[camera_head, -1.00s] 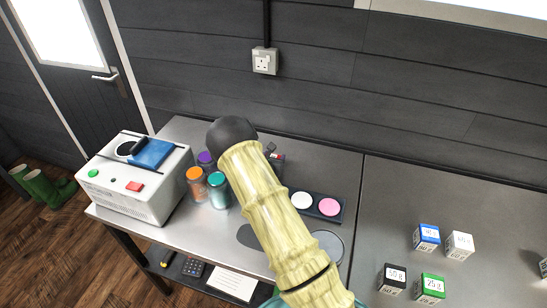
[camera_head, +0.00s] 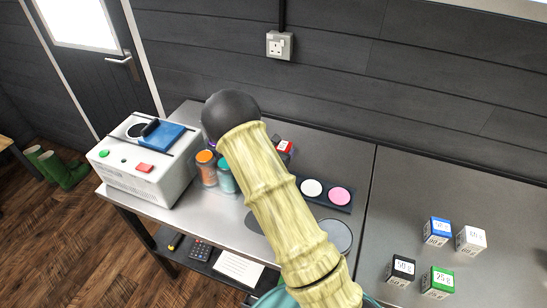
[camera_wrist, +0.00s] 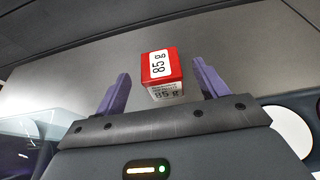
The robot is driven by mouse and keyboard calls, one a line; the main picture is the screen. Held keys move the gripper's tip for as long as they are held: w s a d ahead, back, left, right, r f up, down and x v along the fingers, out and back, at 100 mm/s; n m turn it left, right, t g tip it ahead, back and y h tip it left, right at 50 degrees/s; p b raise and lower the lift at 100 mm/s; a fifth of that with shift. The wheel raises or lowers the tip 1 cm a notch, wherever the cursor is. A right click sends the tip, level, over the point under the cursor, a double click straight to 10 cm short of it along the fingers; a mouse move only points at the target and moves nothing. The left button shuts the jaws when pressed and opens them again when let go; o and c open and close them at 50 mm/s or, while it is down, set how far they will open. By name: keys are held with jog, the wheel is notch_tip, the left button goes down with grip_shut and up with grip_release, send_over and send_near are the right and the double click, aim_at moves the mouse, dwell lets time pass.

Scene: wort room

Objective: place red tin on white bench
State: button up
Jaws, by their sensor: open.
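The red tin (camera_wrist: 160,68) is a small block with a red top and a white label reading 85 g. In the wrist view it stands between the two purple fingers of my gripper (camera_wrist: 161,72), with a gap visible on both sides. My gripper is open and not touching it. In the head view the red tin (camera_head: 284,147) shows beside my arm at the back of the grey metal worktop (camera_head: 345,160). My arm hides the gripper there. I cannot make out a separate white bench in these views.
A white machine (camera_head: 145,165) stands left on the worktop, beside an orange-lidded jar (camera_head: 206,168) and a teal-lidded jar (camera_head: 226,180). A dark tray (camera_head: 325,200) holds white and pink discs. Several labelled blocks, including a green one (camera_head: 438,282), stand right.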

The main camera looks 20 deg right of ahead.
jog(key=v, duration=0.5)
jog(key=shift+b, duration=0.4)
jog(key=s+d+r+m+g, duration=0.2)
jog(key=s+d+m+g, duration=0.15)
jog(key=s+m, duration=0.4)
jog(key=s+d+r+m+g, duration=0.2)
jog(key=s+d+m+g, duration=0.1)
jog(key=s+m+g, duration=0.4)
jog(key=s+a+r+m+t+y, duration=0.2)
jog(key=s+a+r+m+y, duration=0.3)
jog(key=m, duration=0.9)
jog(key=s+a+y, duration=0.2)
jog(key=s+a, duration=0.2)
jog(key=s, duration=0.2)
jog(key=shift+s+a+r+y, duration=0.2)
jog(key=shift+s+y, duration=0.1)
jog(key=shift+y, duration=0.1)
